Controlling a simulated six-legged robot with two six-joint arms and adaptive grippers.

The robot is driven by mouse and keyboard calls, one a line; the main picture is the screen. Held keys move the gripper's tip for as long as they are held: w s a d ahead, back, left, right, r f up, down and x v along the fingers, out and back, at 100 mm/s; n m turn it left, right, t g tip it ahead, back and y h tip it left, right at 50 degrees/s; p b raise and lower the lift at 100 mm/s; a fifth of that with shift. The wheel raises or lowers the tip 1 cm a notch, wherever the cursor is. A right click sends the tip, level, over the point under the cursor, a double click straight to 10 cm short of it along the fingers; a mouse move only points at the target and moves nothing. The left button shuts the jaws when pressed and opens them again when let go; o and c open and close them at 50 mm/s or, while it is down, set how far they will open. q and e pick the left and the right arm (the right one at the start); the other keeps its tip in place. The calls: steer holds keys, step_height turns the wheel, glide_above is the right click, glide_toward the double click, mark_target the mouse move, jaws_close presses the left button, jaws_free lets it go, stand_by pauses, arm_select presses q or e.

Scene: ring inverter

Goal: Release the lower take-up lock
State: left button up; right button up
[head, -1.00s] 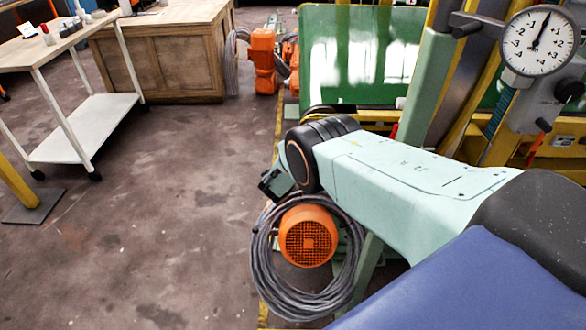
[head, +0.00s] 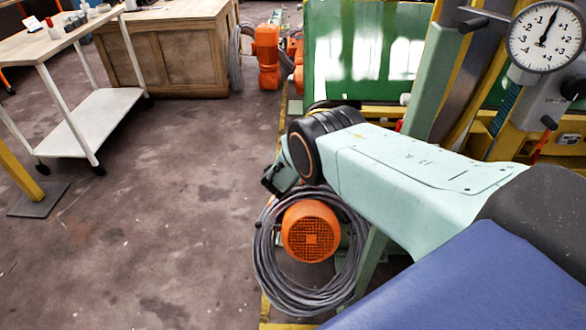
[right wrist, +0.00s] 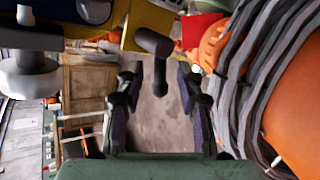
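A dark round-ended handle (right wrist: 153,43) with a short stem shows in the right wrist view, coming down from a yellow part. It may be the lower take-up lock; I cannot tell for certain. My right gripper (right wrist: 158,105) is open, and the handle's lower end appears between or just beyond its two fingers, with no clear contact. In the head view my right gripper (head: 274,180) is a small dark shape mostly hidden behind my wrist. A black-knobbed lever with a red part (head: 546,130) sits below the dial gauge (head: 545,36). My left gripper is out of view.
An orange motor (head: 310,230) ringed by a coiled grey cable (head: 263,262) is just below my right wrist. A green panel (head: 320,60) and yellow frame stand behind.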

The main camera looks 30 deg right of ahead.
steer(key=v, duration=1.1)
steer(key=shift+s+a+r, duration=0.15)
steer(key=shift+a+r, duration=0.05)
steer(key=shift+a, duration=0.05)
stand_by(0.4)
